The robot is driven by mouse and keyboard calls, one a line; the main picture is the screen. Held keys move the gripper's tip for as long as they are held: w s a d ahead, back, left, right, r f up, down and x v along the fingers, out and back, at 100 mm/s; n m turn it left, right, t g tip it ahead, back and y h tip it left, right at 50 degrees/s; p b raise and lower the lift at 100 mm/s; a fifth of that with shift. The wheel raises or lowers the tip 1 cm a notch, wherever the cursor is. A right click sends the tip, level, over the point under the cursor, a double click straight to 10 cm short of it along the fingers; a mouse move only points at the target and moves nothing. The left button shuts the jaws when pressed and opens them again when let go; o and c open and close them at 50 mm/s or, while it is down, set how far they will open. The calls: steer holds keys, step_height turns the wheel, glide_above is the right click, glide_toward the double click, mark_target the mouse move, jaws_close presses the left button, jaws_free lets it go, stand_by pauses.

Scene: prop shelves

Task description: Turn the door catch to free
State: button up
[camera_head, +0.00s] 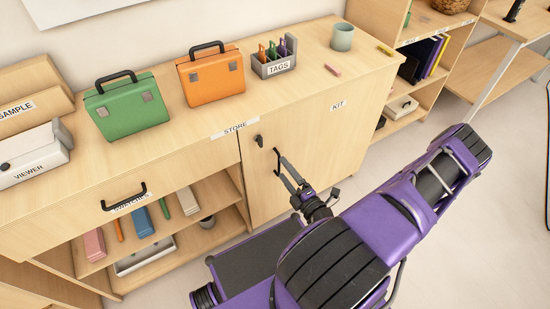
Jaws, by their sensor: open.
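The door catch (258,140) is a small dark knob near the upper left edge of the light wood cabinet door (318,150), under the STORE label (236,129). Its exact turn angle is too small to tell. My gripper (277,162) is open, with its thin dark fingers in front of the door, a little below and to the right of the catch. It appears apart from the catch, and nothing shows between its fingers.
A green case (126,106), an orange case (211,77), a TAGS holder (273,66) and a grey-green cup (342,37) stand on the cabinet top. A drawer handle (124,197) juts out at left above open shelves.

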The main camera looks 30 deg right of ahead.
steer(key=shift+s, duration=2.1)
